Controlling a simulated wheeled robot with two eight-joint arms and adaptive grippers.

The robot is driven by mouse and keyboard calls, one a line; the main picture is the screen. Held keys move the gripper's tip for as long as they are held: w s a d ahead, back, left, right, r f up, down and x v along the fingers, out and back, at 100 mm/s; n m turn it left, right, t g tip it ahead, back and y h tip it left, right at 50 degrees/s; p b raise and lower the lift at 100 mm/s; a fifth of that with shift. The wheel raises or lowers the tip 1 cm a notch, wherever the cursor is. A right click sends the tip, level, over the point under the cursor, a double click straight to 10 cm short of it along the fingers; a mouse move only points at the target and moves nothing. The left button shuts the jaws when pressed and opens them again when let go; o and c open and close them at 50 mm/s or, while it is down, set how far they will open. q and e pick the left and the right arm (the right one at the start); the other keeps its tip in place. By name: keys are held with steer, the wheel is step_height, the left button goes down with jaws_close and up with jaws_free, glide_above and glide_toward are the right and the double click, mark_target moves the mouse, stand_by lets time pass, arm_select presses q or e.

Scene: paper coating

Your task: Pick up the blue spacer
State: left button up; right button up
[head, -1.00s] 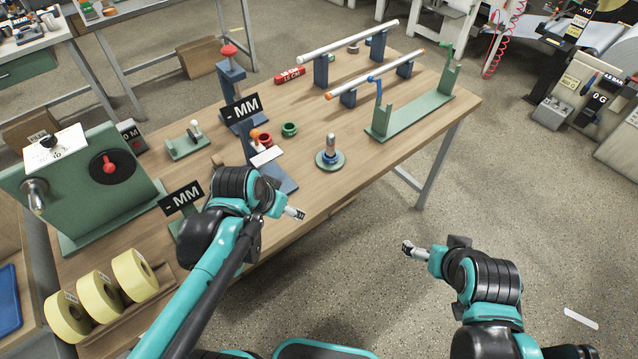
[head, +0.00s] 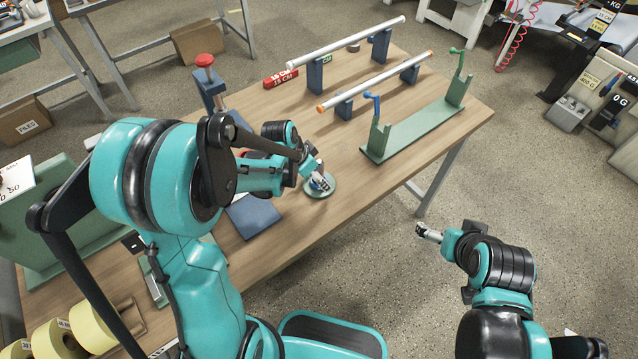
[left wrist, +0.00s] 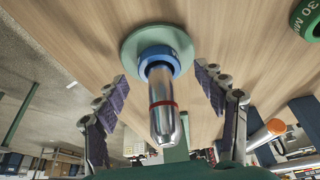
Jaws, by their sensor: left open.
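The blue spacer (left wrist: 151,55) is a ring around the lower part of an upright metal post (left wrist: 162,105), just above its round green base (left wrist: 127,50). In the head view the green base (head: 331,190) stands on the table near its front edge, and my gripper partly hides the spacer. My left gripper (left wrist: 162,80) is open, with one finger on each side of the post and spacer. The fingers look apart from the spacer. The left gripper (head: 319,178) is over the post in the head view. My right gripper (head: 424,231) hangs empty over the floor, its jaws too small to judge.
A green stand with crank handles (head: 420,130) and rods on blue supports (head: 380,78) stand behind and right of the post. A green ring (left wrist: 308,18) lies nearby in the left wrist view. Bare tabletop (head: 350,215) lies around the base.

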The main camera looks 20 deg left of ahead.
arm_select(q)
steer(key=shift+x, duration=0.9)
steer(key=shift+s+r, duration=0.1)
steer(key=c, duration=1.2)
steer(key=shift+c, duration=0.2)
steer(key=shift+r, duration=0.1)
